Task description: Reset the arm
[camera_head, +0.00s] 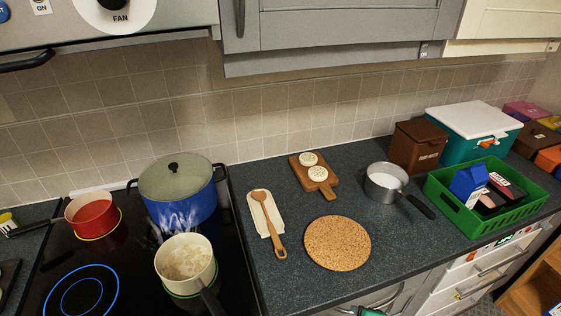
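Neither of my grippers can be made out in the head view, and no arm clearly shows over the counter or the stove. A small dark and green shape (371,312) is cut off at the bottom edge, in front of the counter. I cannot tell what it is.
A blue pot (181,207), a red pot (91,217) and a cream pot (185,264) stand on the stove. The counter holds a cork mat (337,243), spoon (269,222), cutting board (325,189), saucepan (384,190) and green basket (495,221). Cabinets (340,27) hang above.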

